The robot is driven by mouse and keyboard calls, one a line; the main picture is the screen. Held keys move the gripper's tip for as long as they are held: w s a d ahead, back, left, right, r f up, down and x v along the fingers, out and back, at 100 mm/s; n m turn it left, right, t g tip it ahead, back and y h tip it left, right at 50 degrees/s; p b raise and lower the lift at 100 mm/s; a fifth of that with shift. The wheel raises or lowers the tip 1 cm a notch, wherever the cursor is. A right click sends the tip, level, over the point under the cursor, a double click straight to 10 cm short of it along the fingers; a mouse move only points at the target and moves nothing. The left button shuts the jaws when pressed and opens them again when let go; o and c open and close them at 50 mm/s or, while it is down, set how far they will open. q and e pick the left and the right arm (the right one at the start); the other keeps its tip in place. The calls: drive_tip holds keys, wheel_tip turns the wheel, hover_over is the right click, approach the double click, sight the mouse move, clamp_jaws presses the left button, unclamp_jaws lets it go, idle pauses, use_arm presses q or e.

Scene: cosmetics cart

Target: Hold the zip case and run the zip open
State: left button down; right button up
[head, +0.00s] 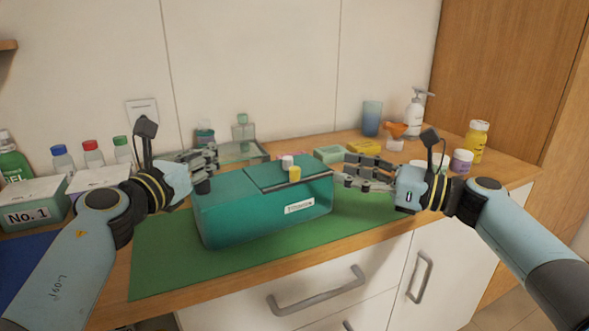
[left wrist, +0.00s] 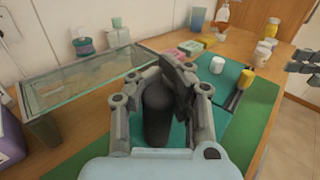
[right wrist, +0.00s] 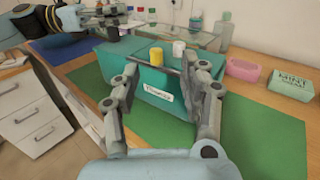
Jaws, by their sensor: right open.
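The teal zip case (head: 230,216) lies on the green mat (head: 165,260), with a white label (head: 299,207) on its front. A dark line runs along its top. A yellow piece (head: 295,174) stands at this line, with a white piece (head: 287,161) just behind. My left gripper (head: 204,172) is at the case's left end, its fingers closed about a dark upright tab (left wrist: 157,108) there. The tab's join to the case is hidden. My right gripper (head: 348,175) is open and empty by the case's right end; in the right wrist view (right wrist: 160,64) its fingers frame the yellow piece.
A glass-topped stand (left wrist: 75,75) is behind the case. Boxes, one marked No. 1 (head: 30,210), stand at left. A pink box (right wrist: 243,70), blue cup (head: 372,118), pump bottle (head: 414,115) and yellow bottle (head: 475,141) are behind and right. The mat's front is clear.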

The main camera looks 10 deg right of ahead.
sight(294, 168)
drive_tip(key=x, duration=0.3)
drive_tip(key=f+x, duration=0.1)
drive_tip(key=x, duration=0.7)
drive_tip(key=shift+s+a+f, duration=0.2)
drive_tip(key=shift+a+f, duration=0.2)
drive_tip(key=shift+a, duration=0.05)
drive_tip(key=shift+c, duration=0.4)
